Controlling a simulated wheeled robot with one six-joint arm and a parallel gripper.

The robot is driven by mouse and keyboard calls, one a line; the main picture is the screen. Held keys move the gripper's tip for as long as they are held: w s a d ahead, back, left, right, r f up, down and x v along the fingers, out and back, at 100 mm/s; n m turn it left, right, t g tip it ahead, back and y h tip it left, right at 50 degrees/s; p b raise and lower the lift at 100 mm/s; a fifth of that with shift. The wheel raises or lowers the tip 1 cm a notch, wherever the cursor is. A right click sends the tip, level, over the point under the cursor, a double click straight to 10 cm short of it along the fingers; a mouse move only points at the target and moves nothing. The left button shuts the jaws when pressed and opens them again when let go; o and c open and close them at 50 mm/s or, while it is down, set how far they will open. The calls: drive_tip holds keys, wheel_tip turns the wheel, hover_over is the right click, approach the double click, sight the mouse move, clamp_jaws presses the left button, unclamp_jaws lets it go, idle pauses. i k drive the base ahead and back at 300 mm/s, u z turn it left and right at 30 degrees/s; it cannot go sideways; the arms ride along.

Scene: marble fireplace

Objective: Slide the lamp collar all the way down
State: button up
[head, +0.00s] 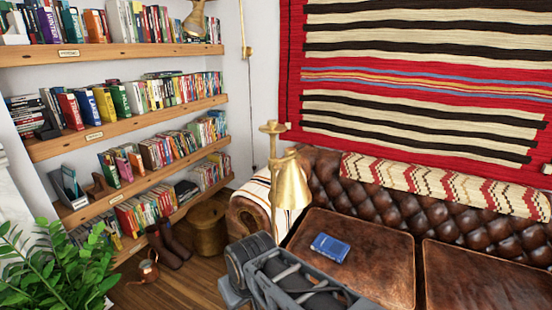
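A brass lamp (291,188) stands in the middle of the head view, in front of the sofa's left end. Its cone-shaped shade hangs beside a thin upright pole. A brass fitting (273,127) with a flared top sits at the upper end of the pole. I cannot tell for sure which part is the sliding collar. The lower pole is hidden behind my grey arm, which fills the bottom middle. My gripper's fingers do not show, and nothing of mine is seen touching the upper lamp.
A brown leather sofa (360,250) with a blue book (330,247) is at right. Wooden bookshelves (120,145) line the left wall. Some wooden floor is clear.

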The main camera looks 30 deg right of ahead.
sight(271, 163)
drive_tip(key=u, duration=0.05)
drive_tip(key=k, duration=0.55)
drive_tip(key=z, duration=0.65)
drive_tip(key=i, duration=1)
drive_tip(key=z, duration=0.25)
